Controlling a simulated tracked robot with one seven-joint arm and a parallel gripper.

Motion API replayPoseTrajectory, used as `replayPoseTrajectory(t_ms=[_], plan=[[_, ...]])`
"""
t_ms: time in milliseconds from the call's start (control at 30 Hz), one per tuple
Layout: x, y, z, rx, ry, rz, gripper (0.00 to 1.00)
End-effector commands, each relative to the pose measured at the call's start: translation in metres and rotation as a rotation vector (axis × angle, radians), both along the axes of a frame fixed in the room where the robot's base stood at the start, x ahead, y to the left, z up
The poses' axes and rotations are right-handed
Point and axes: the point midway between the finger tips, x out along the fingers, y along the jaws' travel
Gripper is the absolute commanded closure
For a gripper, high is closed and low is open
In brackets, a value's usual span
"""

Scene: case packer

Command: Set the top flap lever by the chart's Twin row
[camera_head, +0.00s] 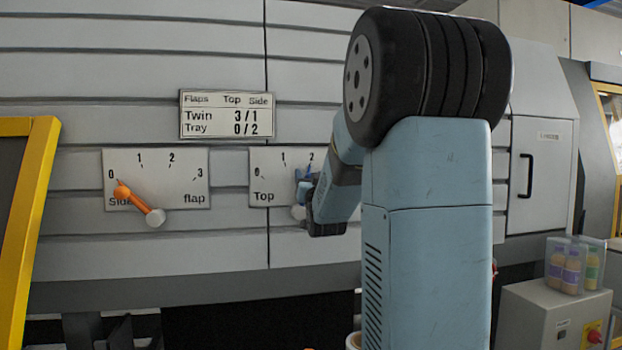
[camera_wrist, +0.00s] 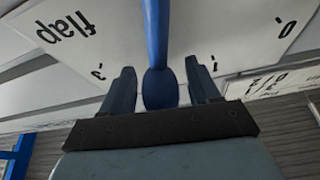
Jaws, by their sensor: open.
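The chart (camera_head: 227,115) in the head view gives Twin as 3 under Top and 1 under Side. Below it, the top flap dial (camera_head: 262,187) is partly hidden by my arm; its 0, 1 and 2 show. In the wrist view, the blue lever (camera_wrist: 157,45) stands between the 1 on its right and a less clear numeral on its left; I cannot tell its exact reading. My gripper (camera_wrist: 163,85) is open, one finger on each side of the lever's rounded end, with gaps on both sides. It shows edge-on in the head view (camera_head: 304,192).
The side flap dial (camera_head: 180,180) is at left, its orange lever (camera_head: 138,196) pointing at 0. A yellow-framed guard (camera_head: 28,215) stands at far left. At lower right, a grey box (camera_head: 535,315) carries packed bottles (camera_head: 566,268).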

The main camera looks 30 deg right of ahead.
Motion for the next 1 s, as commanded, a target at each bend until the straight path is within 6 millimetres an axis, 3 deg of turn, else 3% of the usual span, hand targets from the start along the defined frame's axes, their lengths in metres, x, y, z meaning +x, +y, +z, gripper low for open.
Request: replayPoseTrajectory(t_ms=[367, 1000], plan=[[0.0046, -0.0013, 0.002, 0.0, 0.0, 0.0, 0.39], [0.0044, -0.0013, 0.0019, 0.0, 0.0, 0.0, 0.99]])
